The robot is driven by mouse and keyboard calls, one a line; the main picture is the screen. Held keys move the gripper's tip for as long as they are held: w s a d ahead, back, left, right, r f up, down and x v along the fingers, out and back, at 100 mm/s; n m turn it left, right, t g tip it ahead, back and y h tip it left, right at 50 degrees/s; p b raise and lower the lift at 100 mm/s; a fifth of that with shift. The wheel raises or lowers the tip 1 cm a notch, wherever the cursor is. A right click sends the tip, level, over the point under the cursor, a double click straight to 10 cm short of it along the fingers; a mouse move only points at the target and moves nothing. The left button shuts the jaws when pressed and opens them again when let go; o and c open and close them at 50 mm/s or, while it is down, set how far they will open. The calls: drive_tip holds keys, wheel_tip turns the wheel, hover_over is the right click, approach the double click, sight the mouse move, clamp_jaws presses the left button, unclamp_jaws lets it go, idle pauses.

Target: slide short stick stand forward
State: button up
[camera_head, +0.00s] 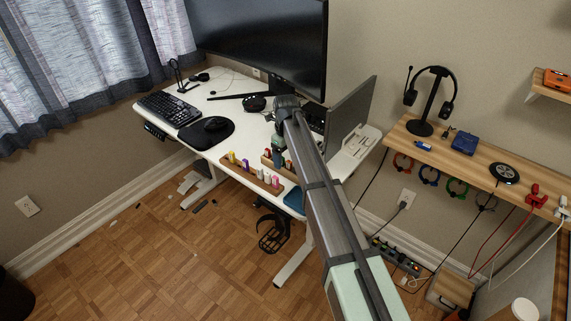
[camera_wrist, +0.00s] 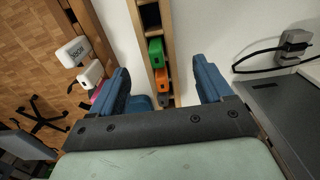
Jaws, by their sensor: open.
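The short stick stand (camera_head: 267,161) is a narrow wooden holder on the white desk, partly hidden by my arm in the head view. In the wrist view the short stand (camera_wrist: 146,73) carries green, orange and dark sticks and lies between my gripper's two blue fingers. My gripper (camera_wrist: 163,85) is open over it, with a gap visible on each side; contact cannot be told. In the head view my gripper (camera_head: 279,146) is largely hidden behind the arm.
A longer wooden stand (camera_head: 236,171) with yellow, purple, white and pink sticks lies along the desk's front edge. A mouse (camera_head: 215,124) on a black pad and a keyboard (camera_head: 168,108) are to the left. A laptop (camera_head: 350,113) is at the right.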

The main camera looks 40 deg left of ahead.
wheel_tip(320, 180, up, 9)
idle(0.3)
drive_tip(key=shift+f, duration=0.1)
idle(0.4)
